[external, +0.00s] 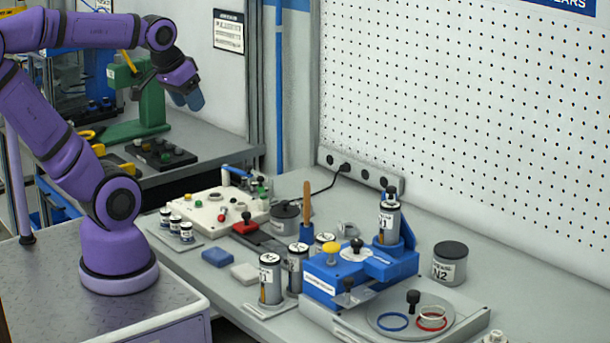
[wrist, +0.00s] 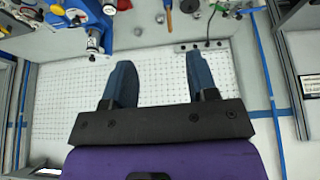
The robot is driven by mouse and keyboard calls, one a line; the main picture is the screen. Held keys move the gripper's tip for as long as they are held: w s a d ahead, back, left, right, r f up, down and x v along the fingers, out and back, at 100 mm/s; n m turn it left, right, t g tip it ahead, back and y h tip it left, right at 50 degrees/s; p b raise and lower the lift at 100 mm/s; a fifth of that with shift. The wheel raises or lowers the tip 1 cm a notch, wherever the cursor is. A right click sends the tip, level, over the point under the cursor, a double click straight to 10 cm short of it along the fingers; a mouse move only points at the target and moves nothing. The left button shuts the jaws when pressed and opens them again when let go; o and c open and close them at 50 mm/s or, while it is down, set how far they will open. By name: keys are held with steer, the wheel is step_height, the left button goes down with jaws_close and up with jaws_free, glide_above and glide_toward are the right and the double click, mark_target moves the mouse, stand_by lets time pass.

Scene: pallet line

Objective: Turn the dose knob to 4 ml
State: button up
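A blue dosing device (external: 388,268) stands on the bench right of centre, with a yellow button (external: 332,250) on its left part. A white round dial with a small black knob (external: 355,244) is on its top; this looks like the dose knob. Its scale marks are too small to read. A labelled jar (external: 388,222) stands upright at the device's back. My gripper (external: 186,100) is high at the upper left, far from the device. In the wrist view, its two blue fingers (wrist: 164,62) are spread apart with nothing between them. The blue device (wrist: 75,12) shows at that view's top left.
Several jars, including one (external: 269,279), crowd the device's left side. A wooden-handled tool (external: 307,210) stands upright behind them. A jar marked N2 (external: 450,263) stands right. A round plate with coloured rings (external: 385,326) lies in front. A pegboard (external: 450,120) closes the back.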

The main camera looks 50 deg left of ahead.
steer(key=w+d+n+g, duration=0.1)
steer(key=w+d+n, duration=0.1)
steer(key=w+d, duration=0.45)
steer(key=n+g, duration=0.4)
steer(key=n, duration=0.3)
glide_above(357, 241)
step_height(357, 241, down, 18)
step_height(357, 241, down, 10)
steer(key=shift+f, duration=0.2)
steer(key=c, duration=0.9)
